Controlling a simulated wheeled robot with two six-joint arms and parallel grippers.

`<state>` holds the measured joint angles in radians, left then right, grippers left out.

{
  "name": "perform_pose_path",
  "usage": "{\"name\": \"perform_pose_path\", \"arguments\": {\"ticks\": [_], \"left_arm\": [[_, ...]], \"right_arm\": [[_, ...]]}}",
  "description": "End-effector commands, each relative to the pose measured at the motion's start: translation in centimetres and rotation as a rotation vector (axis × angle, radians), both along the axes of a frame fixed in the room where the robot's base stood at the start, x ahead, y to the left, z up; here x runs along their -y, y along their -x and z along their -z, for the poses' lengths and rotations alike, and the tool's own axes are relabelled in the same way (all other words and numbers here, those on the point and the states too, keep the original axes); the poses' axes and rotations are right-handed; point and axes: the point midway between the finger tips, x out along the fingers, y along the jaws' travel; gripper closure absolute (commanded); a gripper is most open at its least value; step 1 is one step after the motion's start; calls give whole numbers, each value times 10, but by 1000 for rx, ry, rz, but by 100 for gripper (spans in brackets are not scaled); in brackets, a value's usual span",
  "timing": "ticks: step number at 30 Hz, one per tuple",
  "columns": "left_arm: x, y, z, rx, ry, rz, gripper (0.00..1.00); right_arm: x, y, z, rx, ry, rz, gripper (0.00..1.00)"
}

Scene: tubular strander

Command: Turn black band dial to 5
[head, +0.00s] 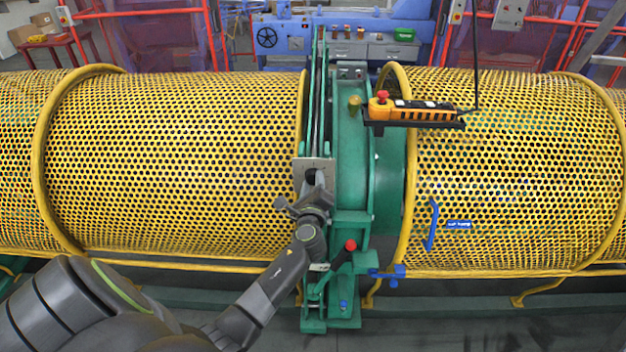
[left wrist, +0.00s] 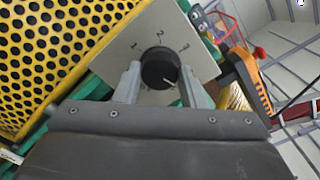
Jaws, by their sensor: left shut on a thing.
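The black band dial (left wrist: 158,64) is a round black knob on a light square plate (left wrist: 128,52) in the left wrist view. Printed digits, including a 1 and a 2, show around its upper side; its lower side is hidden. A short white mark on the knob points to the lower right. My left gripper (left wrist: 162,82) is shut on the knob, one finger on each side. In the head view, the plate (head: 301,166) stands at the front of the green frame, with my left gripper (head: 315,182) against it, partly covering the dial. My right gripper is not in view.
Yellow perforated guards (head: 170,160) flank the green frame (head: 353,150). An orange pendant box (head: 400,108) with a red button sits on a shelf right of the plate. A red-knobbed lever (head: 350,245) stands below, near my left arm. A blue handle (head: 432,225) is on the right guard.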

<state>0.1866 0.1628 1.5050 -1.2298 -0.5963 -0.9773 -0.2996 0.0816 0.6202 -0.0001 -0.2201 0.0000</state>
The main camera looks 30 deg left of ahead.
Motion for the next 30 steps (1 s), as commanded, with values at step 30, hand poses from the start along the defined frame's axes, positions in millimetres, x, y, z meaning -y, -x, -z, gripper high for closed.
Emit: {"name": "perform_pose_path", "arguments": {"ticks": [30], "left_arm": [[0,-2,-6,-230,-395,-1,86]], "right_arm": [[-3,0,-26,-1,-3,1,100]]}}
